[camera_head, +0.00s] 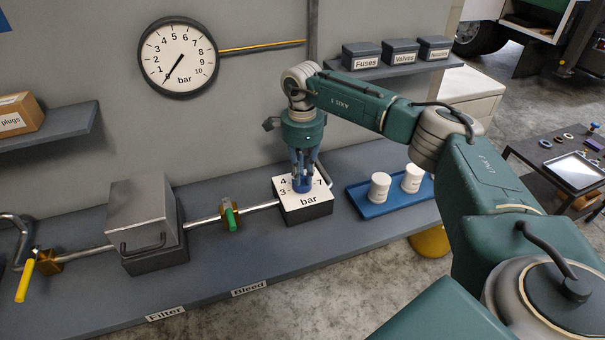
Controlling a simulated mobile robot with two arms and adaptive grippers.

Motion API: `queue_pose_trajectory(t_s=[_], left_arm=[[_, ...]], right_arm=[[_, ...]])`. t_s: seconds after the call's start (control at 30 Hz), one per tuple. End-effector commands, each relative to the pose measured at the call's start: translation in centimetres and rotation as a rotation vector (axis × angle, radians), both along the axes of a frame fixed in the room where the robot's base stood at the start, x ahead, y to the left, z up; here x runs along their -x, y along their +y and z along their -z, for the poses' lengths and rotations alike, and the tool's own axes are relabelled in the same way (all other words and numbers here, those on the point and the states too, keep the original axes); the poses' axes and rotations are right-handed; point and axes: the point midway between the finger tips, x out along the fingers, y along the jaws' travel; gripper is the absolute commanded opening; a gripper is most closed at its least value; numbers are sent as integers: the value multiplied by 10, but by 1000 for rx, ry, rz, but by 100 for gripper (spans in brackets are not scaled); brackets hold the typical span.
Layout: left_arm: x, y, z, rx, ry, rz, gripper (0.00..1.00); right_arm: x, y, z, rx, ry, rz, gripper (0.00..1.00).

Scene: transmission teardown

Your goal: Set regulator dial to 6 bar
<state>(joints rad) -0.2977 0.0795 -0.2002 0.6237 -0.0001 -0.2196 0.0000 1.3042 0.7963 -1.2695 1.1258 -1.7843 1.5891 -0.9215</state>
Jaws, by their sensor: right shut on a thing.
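The regulator (307,212) is a dark box with a white top face marked "bar". My right gripper (302,179) points down from above and is shut on the dial. The dial's pointer cannot be made out. The round wall gauge (195,72) has its needle pointing to the lower left, close to 0. My left gripper is not in view.
A pipe (262,207) runs from the regulator past a green-handled valve (230,217) to a grey filter box (150,222). A yellow-handled valve (26,280) is far left. A blue tray (364,207) with two white cups stands to the right.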

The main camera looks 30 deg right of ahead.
Motion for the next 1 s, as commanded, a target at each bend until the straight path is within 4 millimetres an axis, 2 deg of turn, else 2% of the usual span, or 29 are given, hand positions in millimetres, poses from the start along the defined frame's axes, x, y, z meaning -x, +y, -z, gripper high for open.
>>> queue_pose_trajectory(t_s=[1.0], left_arm=[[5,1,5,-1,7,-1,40]], right_arm=[[-5,2,-3,-1,-7,936,0]])
